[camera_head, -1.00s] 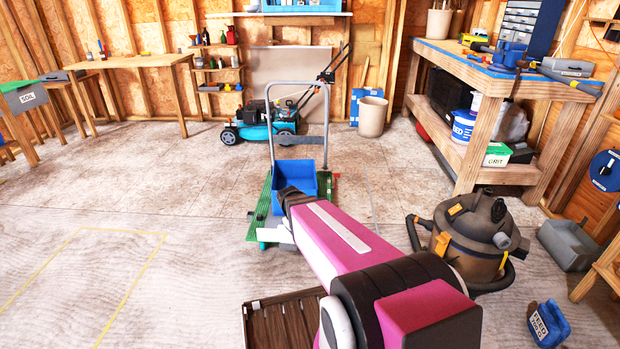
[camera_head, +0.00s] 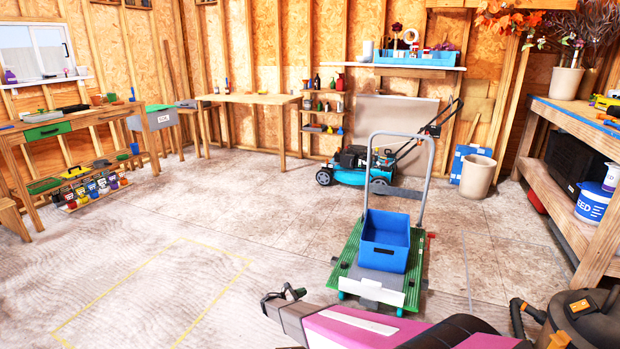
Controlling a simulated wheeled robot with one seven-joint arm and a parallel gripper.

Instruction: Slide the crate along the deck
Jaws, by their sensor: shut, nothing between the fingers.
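The blue crate (camera_head: 385,243) stands upright on the green deck (camera_head: 347,268) of a wheeled cart with a tall grey handle (camera_head: 421,178) at its far end. The crate sits around the middle of the deck's width, with a strip of green showing on its left. A grey and white piece (camera_head: 380,292) is at the deck's near end, in front of the crate. My gripper (camera_head: 284,295) is shut and empty. In the picture it is left of the cart's near end, apart from the crate and deck.
A yellow outline (camera_head: 150,290) marks clear floor on the left. A turquoise mower (camera_head: 365,168) and a beige bin (camera_head: 478,175) stand behind the cart. A shop vacuum (camera_head: 585,318) is at the near right, below a workbench (camera_head: 575,120).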

